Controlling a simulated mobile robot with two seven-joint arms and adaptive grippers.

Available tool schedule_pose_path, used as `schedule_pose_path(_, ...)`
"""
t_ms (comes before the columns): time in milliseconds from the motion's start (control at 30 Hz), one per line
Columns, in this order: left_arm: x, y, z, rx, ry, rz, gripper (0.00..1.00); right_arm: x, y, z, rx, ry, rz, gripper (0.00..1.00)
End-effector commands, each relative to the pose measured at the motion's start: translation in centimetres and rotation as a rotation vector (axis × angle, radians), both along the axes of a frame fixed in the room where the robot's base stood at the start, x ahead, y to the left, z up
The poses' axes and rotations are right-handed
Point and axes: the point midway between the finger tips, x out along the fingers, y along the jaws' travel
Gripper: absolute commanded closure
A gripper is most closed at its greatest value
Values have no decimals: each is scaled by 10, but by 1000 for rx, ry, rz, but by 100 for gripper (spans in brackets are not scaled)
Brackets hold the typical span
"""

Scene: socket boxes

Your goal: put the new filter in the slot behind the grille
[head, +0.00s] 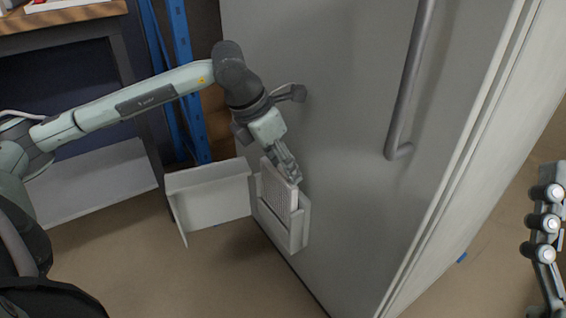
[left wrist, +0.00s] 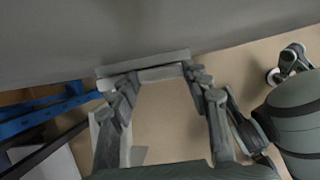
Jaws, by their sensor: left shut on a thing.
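The filter (head: 278,188) is a thin pale panel with a ribbed face and a light frame. It stands upright at the slot housing (head: 289,236), a pale open-topped box on the side of the big grey cabinet. The filter's lower part is hidden behind the housing's front wall; its upper part sticks out. The grille (head: 209,194), a pale panel, hangs swung open to the left. My left gripper (head: 291,177) is shut on the filter's top edge. The left wrist view shows its fingers (left wrist: 157,82) at both ends of a pale edge. My right arm's end (head: 546,222) is at the right edge, partly cut off.
The grey cabinet (head: 330,130) has a long vertical handle (head: 408,85) right of the housing. A blue rack post (head: 183,60) and a workbench (head: 60,18) stand at the left. Bare floor (head: 130,265) lies in front of the grille.

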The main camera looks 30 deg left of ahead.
Motion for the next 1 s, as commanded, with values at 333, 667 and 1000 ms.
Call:
schedule_pose_path(333,0,0,-4,0,0,0,78,0,0,-3,0,0,0,28)
schedule_pose_path(667,0,0,-16,0,0,0,78,0,0,-9,0,0,0,28)
schedule_pose_path(1000,0,0,-36,-1,1,1,78,0,0,-13,0,0,0,28)
